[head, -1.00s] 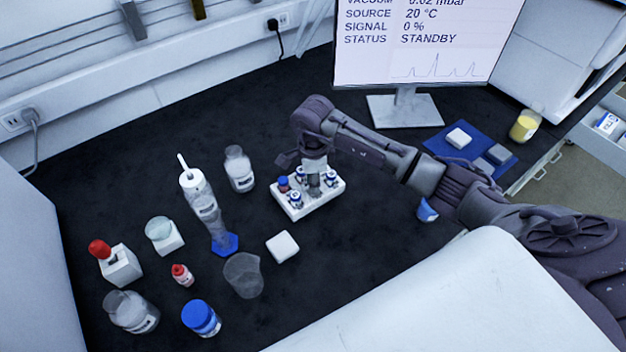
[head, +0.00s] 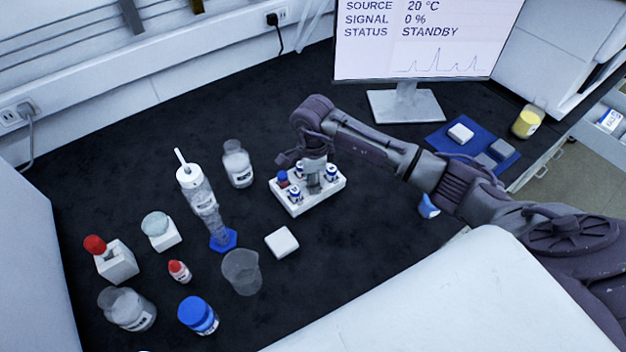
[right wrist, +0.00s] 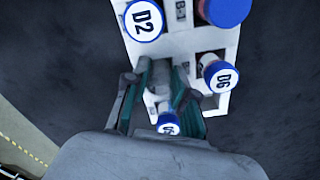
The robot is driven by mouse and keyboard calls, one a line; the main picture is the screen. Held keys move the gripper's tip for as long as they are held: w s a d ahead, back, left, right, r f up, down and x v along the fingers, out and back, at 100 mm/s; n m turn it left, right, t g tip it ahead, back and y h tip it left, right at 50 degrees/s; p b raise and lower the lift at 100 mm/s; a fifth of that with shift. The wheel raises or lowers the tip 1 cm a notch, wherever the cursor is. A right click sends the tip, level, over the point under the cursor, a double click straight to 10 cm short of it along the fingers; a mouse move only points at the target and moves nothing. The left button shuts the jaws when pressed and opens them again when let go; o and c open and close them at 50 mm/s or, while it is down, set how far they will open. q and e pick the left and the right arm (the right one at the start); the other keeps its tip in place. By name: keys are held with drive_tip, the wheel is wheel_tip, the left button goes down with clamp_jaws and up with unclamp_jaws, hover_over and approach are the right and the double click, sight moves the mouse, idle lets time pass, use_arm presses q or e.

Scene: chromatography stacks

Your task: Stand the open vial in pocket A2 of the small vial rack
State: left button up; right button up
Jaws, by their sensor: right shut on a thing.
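The small vial rack (head: 322,199) is a white block on the dark bench, holding several vials with blue-and-white caps and one red-and-blue cap. My right gripper (head: 314,172) points down over the middle of the rack. In the right wrist view my right gripper (right wrist: 157,88) is shut on the open vial (right wrist: 157,76), a greyish, capless tube among the capped vials. Caps reading D2 (right wrist: 144,20) and D6 (right wrist: 222,76) show beside it. I cannot tell whether the vial's base is in a pocket, nor which pocket is A2. My left gripper is out of view.
A white block (head: 282,242), a beaker (head: 241,271) and a blue-capped jar (head: 198,315) are nearer. The monitor (head: 420,45) stands behind my arm. Bare bench lies behind the rack.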

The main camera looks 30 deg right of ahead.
drive_tip(key=shift+s+f, duration=0.1)
drive_tip(key=o, duration=0.9)
drive_tip(key=o, duration=0.4)
wheel_tip(320, 180, up, 7)
drive_tip(key=p, duration=0.4)
idle(0.6)
